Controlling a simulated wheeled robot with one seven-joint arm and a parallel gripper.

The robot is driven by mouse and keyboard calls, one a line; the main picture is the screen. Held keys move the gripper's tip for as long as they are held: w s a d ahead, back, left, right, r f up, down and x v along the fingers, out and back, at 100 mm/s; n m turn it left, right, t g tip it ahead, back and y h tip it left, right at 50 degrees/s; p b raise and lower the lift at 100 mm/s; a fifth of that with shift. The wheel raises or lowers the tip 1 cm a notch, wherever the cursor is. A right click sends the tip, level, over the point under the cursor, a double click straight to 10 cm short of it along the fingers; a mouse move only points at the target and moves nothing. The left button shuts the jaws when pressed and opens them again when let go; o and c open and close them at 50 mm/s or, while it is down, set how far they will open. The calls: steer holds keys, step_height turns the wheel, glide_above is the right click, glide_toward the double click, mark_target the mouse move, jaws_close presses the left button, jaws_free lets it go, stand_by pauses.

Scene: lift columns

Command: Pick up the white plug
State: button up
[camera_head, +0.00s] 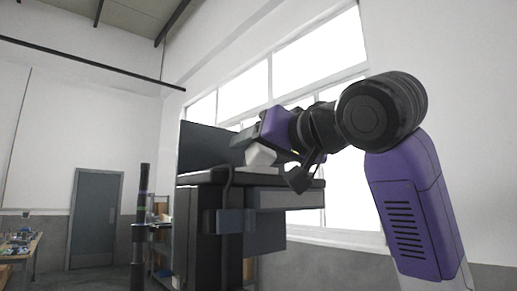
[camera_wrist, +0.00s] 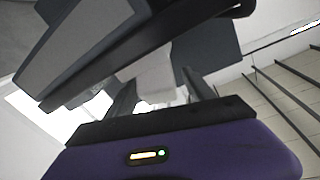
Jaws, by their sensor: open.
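The white plug (camera_head: 260,156) is a small pale block at the top of the dark lift-column unit (camera_head: 202,178) in the head view. In the wrist view the white plug (camera_wrist: 156,76) shows between my two dark fingers. My gripper (camera_head: 270,150) is at the plug, reaching in from the right. In the wrist view my gripper (camera_wrist: 160,88) is open, with a finger on each side of the plug. I cannot tell whether either finger touches it. Part of the plug is hidden by the hand and fingers.
A dark upright panel (camera_head: 207,147) stands behind the plug on the unit. A dark post (camera_head: 139,225) stands to the left. A cluttered table (camera_head: 20,246) is at the far left, near a grey door (camera_head: 96,218). Windows line the wall behind my arm.

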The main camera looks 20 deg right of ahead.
steer(key=shift+w+a, duration=0.2)
steer(key=shift+w, duration=1.05)
jaws_close()
steer(key=shift+r, duration=0.15)
